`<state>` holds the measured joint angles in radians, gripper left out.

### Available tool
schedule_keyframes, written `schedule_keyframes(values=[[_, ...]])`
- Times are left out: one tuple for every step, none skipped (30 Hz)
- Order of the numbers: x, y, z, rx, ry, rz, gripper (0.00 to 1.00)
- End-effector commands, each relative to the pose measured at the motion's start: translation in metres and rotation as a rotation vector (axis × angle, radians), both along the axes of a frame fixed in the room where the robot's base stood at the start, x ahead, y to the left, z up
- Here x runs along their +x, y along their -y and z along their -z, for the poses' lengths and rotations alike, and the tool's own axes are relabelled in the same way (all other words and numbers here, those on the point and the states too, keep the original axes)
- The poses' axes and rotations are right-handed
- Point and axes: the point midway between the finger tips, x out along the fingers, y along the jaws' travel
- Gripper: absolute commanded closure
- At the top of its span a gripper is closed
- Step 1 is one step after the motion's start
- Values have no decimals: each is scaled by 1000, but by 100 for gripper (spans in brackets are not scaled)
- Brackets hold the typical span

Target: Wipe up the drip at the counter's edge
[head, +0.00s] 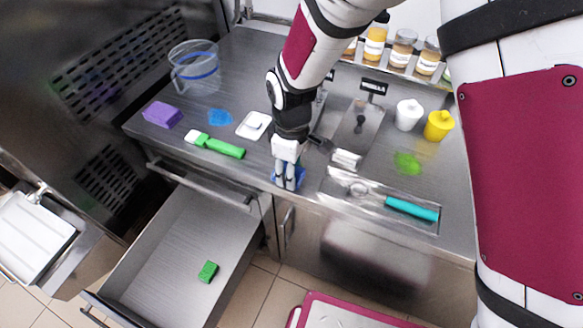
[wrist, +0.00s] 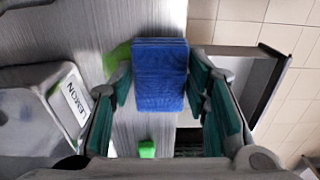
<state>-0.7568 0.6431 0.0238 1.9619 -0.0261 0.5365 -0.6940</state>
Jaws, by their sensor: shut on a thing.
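My gripper (head: 288,180) is shut on a blue sponge (wrist: 160,75), which sits between the fingers in the wrist view. In the head view a little of its blue shows around the fingertips, at the front edge of the counter (head: 255,175). A green smear (wrist: 118,58) shows on the steel beside the sponge in the wrist view, partly hidden by sponge and finger. Whether the sponge touches the counter is hard to tell. Farther off are a green puddle (head: 407,163) at right and a blue puddle (head: 220,117) at left.
A green-handled brush (head: 215,145), purple sponge (head: 162,114) and white dish (head: 253,125) lie left of my gripper. A teal-handled tool (head: 411,209) lies in a tray at right. Below, an open drawer (head: 180,240) holds a green block (head: 208,271).

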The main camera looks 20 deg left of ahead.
Motion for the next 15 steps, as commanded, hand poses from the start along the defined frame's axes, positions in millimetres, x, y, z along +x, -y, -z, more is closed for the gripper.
schedule_keyframes(values=[[0,0,1,0,0,0,80],[0,0,1,0,0,0,80],[0,0,2,0,0,0,80],[0,0,3,0,0,0,80],[0,0,3,0,0,0,80],[0,0,4,0,0,0,80],[0,0,5,0,0,0,80],[0,0,5,0,0,0,80],[0,0,6,-1,0,0,80],[0,0,7,-1,0,0,80],[0,0,7,-1,-1,0,80],[0,0,8,-1,-1,0,80],[0,0,8,-1,-1,0,80],[0,0,9,-1,-1,0,80],[0,0,10,-1,-1,0,80]])
